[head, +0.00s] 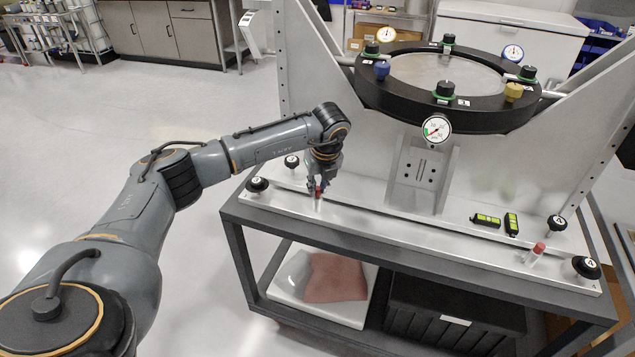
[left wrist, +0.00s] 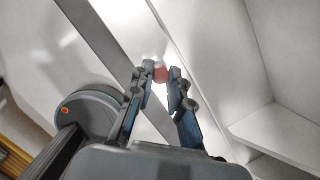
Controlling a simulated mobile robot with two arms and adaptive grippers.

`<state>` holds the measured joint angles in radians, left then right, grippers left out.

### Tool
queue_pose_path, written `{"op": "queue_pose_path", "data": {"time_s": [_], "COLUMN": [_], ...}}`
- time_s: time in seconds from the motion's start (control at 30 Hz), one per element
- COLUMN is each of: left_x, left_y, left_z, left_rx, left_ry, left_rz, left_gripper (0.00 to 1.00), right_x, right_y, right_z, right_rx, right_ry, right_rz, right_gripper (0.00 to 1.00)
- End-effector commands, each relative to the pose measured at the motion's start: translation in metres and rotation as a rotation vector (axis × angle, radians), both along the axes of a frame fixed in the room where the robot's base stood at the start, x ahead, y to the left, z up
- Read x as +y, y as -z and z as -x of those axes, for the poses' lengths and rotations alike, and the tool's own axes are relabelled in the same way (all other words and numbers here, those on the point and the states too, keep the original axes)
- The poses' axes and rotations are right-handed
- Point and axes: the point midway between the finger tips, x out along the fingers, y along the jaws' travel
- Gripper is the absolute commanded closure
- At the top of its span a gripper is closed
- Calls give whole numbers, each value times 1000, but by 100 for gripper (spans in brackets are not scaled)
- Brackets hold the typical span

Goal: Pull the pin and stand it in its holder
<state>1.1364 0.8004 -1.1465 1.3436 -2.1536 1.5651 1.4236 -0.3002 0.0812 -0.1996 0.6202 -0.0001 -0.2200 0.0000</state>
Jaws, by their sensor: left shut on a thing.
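A red-topped pin (head: 318,193) is at the left part of the silver fixture base (head: 400,228). My left gripper (head: 317,183) comes down on it from above and is shut on its red top. In the left wrist view the red top (left wrist: 160,73) sits between the two fingertips. A pale shaft shows below the red top; I cannot tell whether it is seated in the base. A second red-topped pin (head: 538,249) stands at the right of the base. I cannot tell which part is the holder. My right gripper is not in view.
A black ring (head: 380,95) with coloured knobs and gauges is mounted on the upright plate behind. Black knobs (head: 257,184) stand near the gripper. Two green-and-black blocks (head: 486,220) lie at the right. The front strip of the base between the pins is clear.

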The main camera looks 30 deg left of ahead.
Motion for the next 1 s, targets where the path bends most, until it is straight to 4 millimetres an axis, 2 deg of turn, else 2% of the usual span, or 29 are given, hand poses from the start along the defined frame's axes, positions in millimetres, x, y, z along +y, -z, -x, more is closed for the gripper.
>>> {"op": "queue_pose_path", "data": {"time_s": [0.23,0.27,0.37,0.73,0.87,1.0], "left_x": [0,0,0,-1,-5,-11], "left_y": [4,4,4,0,-16,-44], "left_z": [0,0,0,0,2,6], "left_rx": [0,0,0,-2,-3,-4], "left_ry": [0,0,0,1,2,1], "left_rz": [0,0,0,1,1,1], "left_gripper": [100,76,56,56,56,56], "right_x": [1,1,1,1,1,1], "right_y": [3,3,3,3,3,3], "right_z": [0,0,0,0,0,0], "right_rx": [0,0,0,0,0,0], "right_ry": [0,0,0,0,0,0], "right_rz": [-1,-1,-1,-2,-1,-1], "right_gripper": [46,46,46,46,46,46]}}
